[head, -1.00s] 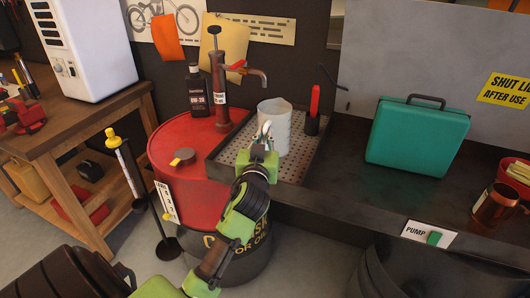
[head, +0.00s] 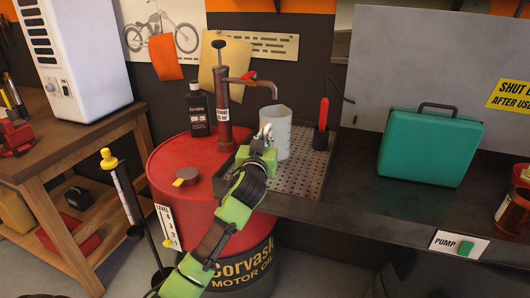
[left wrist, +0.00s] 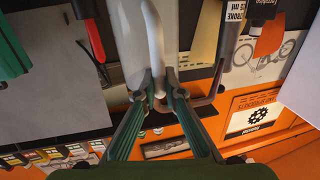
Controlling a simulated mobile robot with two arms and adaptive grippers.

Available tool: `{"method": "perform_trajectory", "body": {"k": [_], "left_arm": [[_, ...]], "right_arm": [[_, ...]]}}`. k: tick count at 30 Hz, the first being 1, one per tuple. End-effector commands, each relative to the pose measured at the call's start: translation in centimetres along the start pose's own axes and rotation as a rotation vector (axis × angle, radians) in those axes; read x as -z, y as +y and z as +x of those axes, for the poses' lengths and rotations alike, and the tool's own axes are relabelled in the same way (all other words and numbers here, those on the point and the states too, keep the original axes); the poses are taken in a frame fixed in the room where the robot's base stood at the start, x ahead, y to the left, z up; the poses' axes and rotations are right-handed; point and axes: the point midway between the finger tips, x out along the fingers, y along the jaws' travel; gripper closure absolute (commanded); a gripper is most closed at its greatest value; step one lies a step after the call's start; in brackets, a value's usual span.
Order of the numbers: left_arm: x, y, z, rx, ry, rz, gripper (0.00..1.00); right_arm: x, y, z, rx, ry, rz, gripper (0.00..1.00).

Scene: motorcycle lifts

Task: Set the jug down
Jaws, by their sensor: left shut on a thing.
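The jug (head: 277,132) is a pale grey, open-topped cylinder, upright below the tip of the pump spout (head: 272,91). It is over the perforated drip tray (head: 301,181); I cannot tell whether its base touches the tray. My left gripper (head: 265,139) is shut on the jug's white handle, on its near left side. In the left wrist view the jug (left wrist: 125,45) and handle (left wrist: 153,35) show between and above the fingers (left wrist: 159,100). The jug's base and contents are hidden. My right gripper is not in view.
The red oil drum (head: 176,213) with the hand pump (head: 222,110) and a black bottle (head: 197,113) is left of the tray. A black holder with a red-handled tool (head: 322,122) stands close right of the jug. A teal case (head: 429,146) is further right.

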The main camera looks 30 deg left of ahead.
Motion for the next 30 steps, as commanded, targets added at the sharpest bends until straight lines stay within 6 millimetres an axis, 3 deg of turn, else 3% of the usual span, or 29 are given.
{"method": "perform_trajectory", "body": {"k": [4,12,22,23,24,30], "left_arm": [[-1.0,0.0,0.0,0.001,0.001,0.000,1.00],[-4.4,0.0,0.0,0.000,0.001,0.000,1.00],[-4.8,0.0,0.0,0.000,0.002,-0.002,1.00],[-4.7,0.0,0.0,0.000,0.001,-0.001,0.83],[-4.7,0.0,0.0,0.000,0.001,-0.001,0.74],[-4.7,0.0,0.0,0.000,0.001,-0.001,0.74]], "right_arm": [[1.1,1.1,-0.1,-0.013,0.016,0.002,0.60],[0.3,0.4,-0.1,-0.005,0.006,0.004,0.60],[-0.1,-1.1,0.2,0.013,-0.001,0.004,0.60],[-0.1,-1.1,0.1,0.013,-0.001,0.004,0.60],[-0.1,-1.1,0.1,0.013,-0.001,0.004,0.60],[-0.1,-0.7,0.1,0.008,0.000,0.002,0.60]]}}
